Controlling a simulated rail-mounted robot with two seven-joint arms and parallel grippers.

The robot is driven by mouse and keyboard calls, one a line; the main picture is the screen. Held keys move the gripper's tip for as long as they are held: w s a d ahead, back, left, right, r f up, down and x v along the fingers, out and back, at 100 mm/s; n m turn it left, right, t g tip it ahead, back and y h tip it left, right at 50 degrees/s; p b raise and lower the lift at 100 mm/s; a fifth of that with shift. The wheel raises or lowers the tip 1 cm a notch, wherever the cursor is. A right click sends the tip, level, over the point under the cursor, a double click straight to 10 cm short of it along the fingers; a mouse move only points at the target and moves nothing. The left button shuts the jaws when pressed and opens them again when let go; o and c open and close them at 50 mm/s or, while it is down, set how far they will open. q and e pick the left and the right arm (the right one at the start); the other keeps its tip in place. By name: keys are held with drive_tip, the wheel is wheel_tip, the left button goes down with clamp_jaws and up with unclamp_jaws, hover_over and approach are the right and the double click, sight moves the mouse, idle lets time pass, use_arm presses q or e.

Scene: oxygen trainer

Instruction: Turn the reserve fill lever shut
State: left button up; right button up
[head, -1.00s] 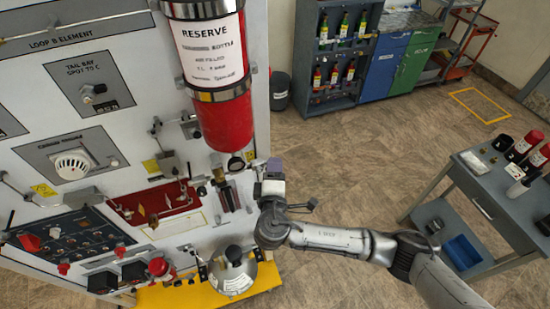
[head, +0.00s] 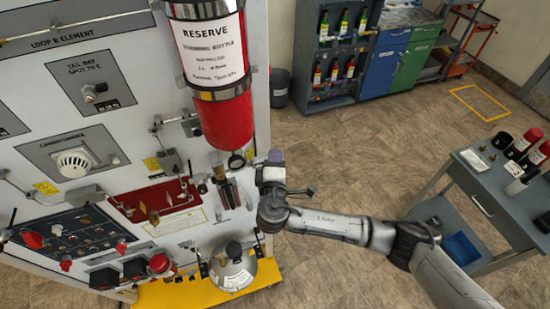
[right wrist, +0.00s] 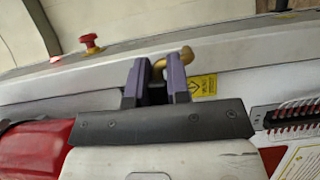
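The red reserve bottle (head: 226,122) is strapped upright on the panel, its lower end beside my right gripper (head: 275,157). In the right wrist view, the two purple fingers of my right gripper (right wrist: 156,82) stand apart. A bent brass lever (right wrist: 176,59), likely the reserve fill lever, shows at the fingertips; its end reaches past the right finger. The gap around the lever looks wider than the lever, and I cannot tell whether either finger touches it. In the head view the lever is not clear, hidden near the gripper. My left gripper is not in view.
The panel (head: 100,130) carries knobs, a white dial (head: 75,162) and several small levers. A grey cart (head: 490,190) with bottles is at right. Floor between is clear.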

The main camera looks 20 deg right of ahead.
clamp_jaws()
drive_tip(key=shift+f, duration=0.1)
drive_tip(key=a+f+m+g+y+p, duration=0.1)
drive_tip(key=a+f+m+y, duration=0.3)
drive_tip(key=m, duration=0.9)
drive_tip(key=g+y, duration=0.1)
drive_tip(key=y, duration=0.2)
drive_tip(key=shift+a+f+g+p, duration=0.2)
drive_tip(key=shift+a+g+p, duration=0.1)
drive_tip(key=shift+a+g, duration=0.1)
drive_tip(key=shift+a, duration=0.1)
idle(0.4)
